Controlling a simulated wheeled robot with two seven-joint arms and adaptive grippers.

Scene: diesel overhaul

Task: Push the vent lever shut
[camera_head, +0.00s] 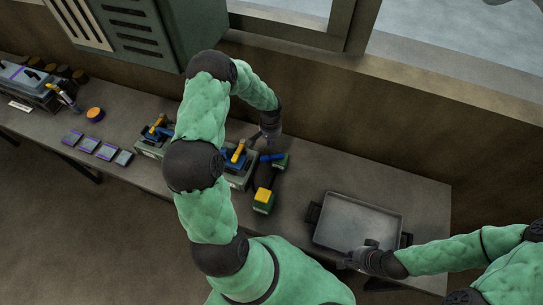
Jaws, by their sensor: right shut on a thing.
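Two grey-green units with blue tops and yellow levers stand on the bench: one at the left (155,131), one nearer the middle (238,157), partly hidden by my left arm. A blue bar (271,157) lies by a small green block (281,161) beside the nearer unit. I cannot tell for certain which part is the vent lever. My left gripper (264,136) is just behind the nearer unit, pointing down; its fingers are too small and dark to read. My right gripper (366,248) is shut on the front rim of a grey metal tray (322,236).
A yellow-topped green block (263,200) with a dark body stands in front of the nearer unit. Several small flat modules (88,145) and an orange round item (95,114) lie to the left. A green cabinet (140,30) overhangs behind. Bench right of the tray is clear.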

